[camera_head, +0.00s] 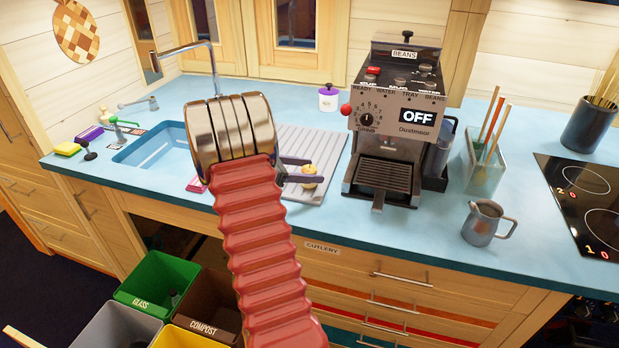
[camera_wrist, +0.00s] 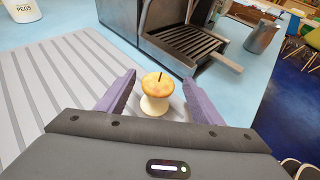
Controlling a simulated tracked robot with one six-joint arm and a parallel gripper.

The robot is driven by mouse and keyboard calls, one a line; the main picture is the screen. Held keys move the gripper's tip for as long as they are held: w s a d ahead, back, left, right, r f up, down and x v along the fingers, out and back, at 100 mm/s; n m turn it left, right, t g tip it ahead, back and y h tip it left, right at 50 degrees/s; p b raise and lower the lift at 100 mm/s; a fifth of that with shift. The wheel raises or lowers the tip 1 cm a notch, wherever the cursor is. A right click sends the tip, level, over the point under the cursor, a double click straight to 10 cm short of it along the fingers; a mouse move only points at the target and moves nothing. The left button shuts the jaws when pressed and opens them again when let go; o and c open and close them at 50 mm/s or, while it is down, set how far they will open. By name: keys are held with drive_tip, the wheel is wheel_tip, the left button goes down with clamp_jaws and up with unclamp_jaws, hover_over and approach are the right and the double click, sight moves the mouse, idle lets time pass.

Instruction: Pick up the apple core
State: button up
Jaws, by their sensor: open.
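The apple core (camera_wrist: 157,90) stands upright in the wrist view, with yellowish ends, a pale waist and a dark stem on top. It is on or beside the front right part of the grey ribbed draining board (camera_wrist: 50,85). In the head view the apple core (camera_head: 309,184) shows small, just right of my arm. My gripper (camera_wrist: 160,85) is open, its two purple fingers on either side of the apple core with gaps showing. In the head view my gripper (camera_head: 300,170) is partly hidden behind my wrist and red arm sleeve.
A coffee machine (camera_head: 388,125) marked OFF stands close to the right of the draining board (camera_head: 322,142). A blue sink (camera_head: 160,150) lies to the left. A metal jug (camera_head: 486,223) and a hob (camera_head: 590,200) are farther right. Bins, including green GLASS (camera_head: 155,285), stand below.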

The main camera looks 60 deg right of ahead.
drive_tip(key=shift+d, duration=0.1)
drive_tip(key=shift+f+x, duration=0.1)
drive_tip(key=shift+x, duration=1.2)
drive_tip(key=shift+f+x, duration=0.15)
drive_tip(key=shift+x, duration=1.1)
drive_tip(key=shift+w, duration=0.2)
drive_tip(key=shift+c, duration=0.5)
drive_tip(key=c, duration=1)
wheel_tip(320, 180, up, 10)
